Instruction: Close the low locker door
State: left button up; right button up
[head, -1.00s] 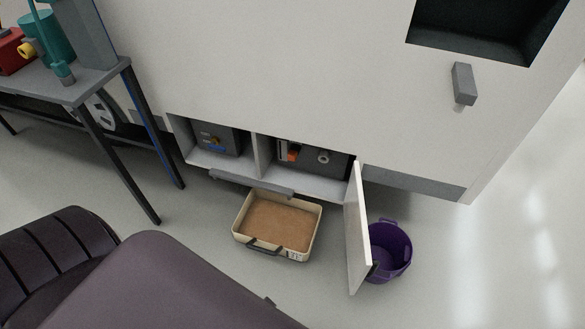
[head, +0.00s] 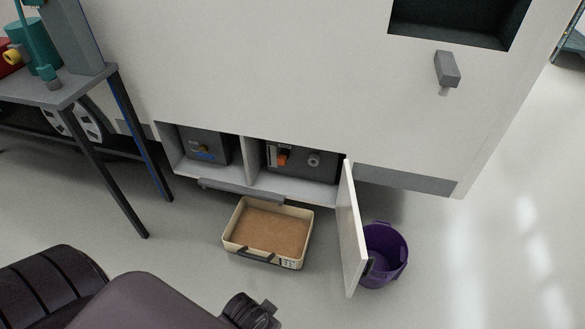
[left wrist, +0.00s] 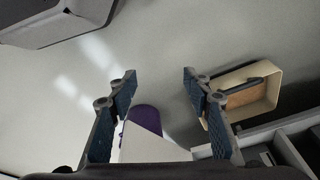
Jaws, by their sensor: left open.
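The low locker door (head: 352,232) is a white panel standing open, swung out from the right edge of the low locker (head: 220,174) in the white vehicle side. A dark handle piece shows low on its free edge. In the left wrist view, a white panel (left wrist: 146,146), which looks like the door, shows between the fingers, partly hidden by my wrist. My left gripper (left wrist: 158,78) is open and empty, and I see no contact with the door. In the head view, only a dark part of my arm shows at the bottom. My right gripper is not in view.
A purple bucket (head: 386,256) stands on the floor right beside the door. A cream tray with a brown base (head: 268,228) lies before the locker, left of the door. A dark-legged table (head: 60,90) stands at the left. Floor is clear further right.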

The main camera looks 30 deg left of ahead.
aim_at(353, 257)
jog(key=l, duration=0.45)
jog(key=i+l, duration=0.15)
jog(key=l, duration=0.75)
jog(key=l+u, duration=0.3)
jog(key=u, duration=0.2)
jog(key=l+u, duration=0.3)
jog(key=u, duration=0.15)
jog(key=l+u, duration=0.3)
jog(key=u, duration=0.2)
